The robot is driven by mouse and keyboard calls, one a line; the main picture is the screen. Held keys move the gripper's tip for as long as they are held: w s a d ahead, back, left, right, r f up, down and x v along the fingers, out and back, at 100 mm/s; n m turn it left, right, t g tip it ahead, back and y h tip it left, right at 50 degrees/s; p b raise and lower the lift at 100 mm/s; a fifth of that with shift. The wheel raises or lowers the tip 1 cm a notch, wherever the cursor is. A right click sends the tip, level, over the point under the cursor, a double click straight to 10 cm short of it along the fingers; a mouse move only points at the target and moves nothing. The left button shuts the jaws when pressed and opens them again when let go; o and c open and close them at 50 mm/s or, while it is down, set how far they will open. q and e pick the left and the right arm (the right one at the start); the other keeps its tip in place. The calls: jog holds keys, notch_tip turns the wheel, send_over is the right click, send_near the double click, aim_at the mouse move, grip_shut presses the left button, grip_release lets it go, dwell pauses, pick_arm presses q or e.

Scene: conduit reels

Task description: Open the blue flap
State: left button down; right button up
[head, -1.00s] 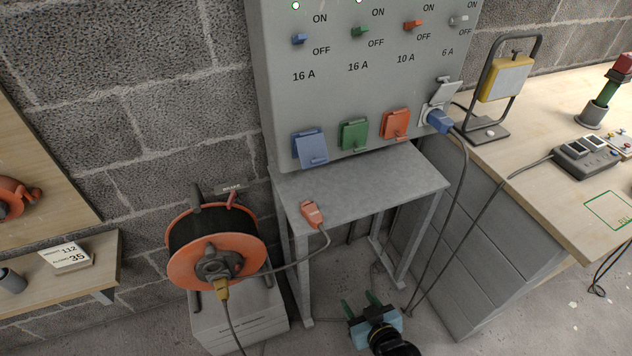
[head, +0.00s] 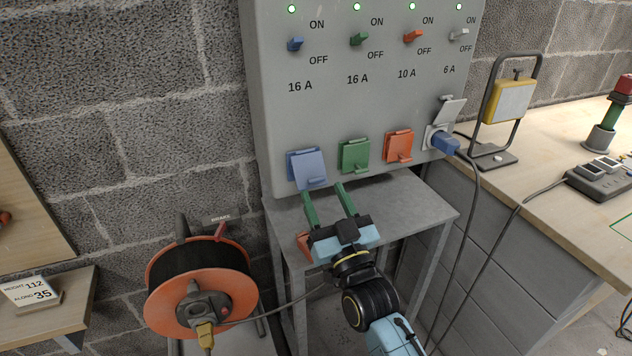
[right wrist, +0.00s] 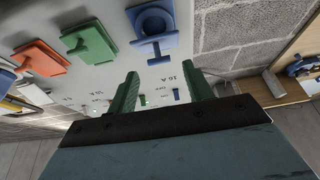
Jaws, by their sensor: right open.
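In the right wrist view the blue flap (right wrist: 154,32) shows upside down, beyond the spread fingers (right wrist: 160,88). My left gripper is not in view.
Green (head: 355,155) and orange (head: 398,146) flaps sit right of the blue one. A blue plug (head: 443,143) fills the rightmost socket. An orange connector (head: 303,243) lies on the grey table (head: 425,205), partly behind my gripper. A cable reel (head: 203,285) stands at lower left.

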aim_at(317, 180)
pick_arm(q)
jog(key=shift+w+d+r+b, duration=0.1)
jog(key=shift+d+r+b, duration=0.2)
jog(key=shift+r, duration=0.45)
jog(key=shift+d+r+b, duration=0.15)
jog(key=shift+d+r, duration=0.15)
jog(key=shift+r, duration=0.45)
pick_arm(e)
jog(key=shift+x, duration=2.65)
grip_shut()
